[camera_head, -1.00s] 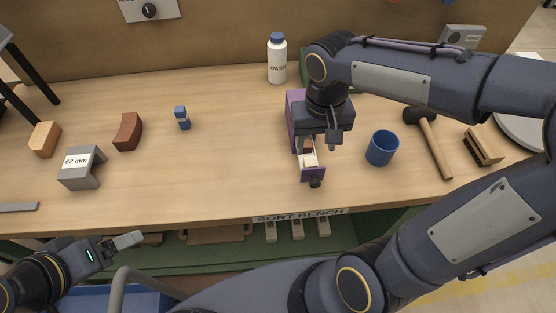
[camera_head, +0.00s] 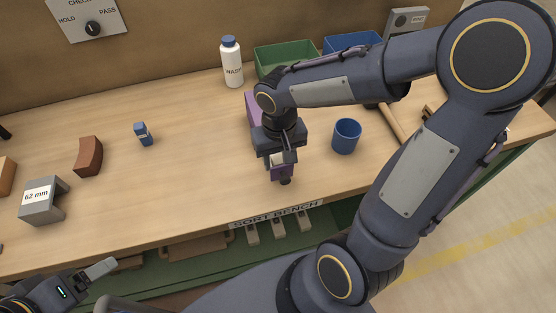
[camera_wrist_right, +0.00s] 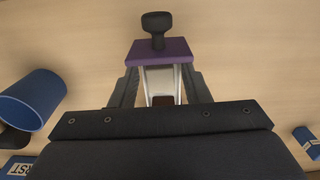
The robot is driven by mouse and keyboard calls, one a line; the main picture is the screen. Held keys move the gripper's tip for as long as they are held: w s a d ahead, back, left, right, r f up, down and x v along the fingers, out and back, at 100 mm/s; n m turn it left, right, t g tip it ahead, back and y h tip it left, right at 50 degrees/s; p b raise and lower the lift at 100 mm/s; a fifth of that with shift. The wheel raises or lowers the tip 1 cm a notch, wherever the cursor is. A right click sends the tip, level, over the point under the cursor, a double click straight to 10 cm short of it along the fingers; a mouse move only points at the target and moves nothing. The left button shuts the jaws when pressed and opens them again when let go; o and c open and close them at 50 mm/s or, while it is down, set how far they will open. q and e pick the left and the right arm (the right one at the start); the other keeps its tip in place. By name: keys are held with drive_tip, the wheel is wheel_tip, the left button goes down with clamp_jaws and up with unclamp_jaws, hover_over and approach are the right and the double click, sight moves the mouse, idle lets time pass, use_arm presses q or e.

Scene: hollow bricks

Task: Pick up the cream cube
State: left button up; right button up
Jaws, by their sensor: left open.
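A purple box (camera_head: 252,107) stands on the bench with its small drawer (camera_head: 279,174) pulled out toward me. A pale patch in the drawer, apparently the cream cube (camera_head: 278,159), shows just below my right gripper (camera_head: 285,152) and is mostly hidden by it. In the right wrist view, my right gripper (camera_wrist_right: 162,88) has its fingers apart, one on each side of the drawer. The pale drawer inside and a dark brown piece (camera_wrist_right: 163,101) show between them; the cube is not clear there. My left gripper (camera_head: 110,265) is open and empty, low at the bench's front left.
A blue cup (camera_head: 346,136) stands right of the drawer, with a hammer (camera_head: 394,124) beyond. A white bottle (camera_head: 231,63) and green bin (camera_head: 287,58) stand behind. A grey block (camera_head: 45,201), brown brick (camera_head: 88,156) and small blue item (camera_head: 143,134) lie left. Bench between is clear.

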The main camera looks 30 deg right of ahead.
drive_tip(key=c, duration=0.8)
drive_tip(key=shift+r, duration=0.1)
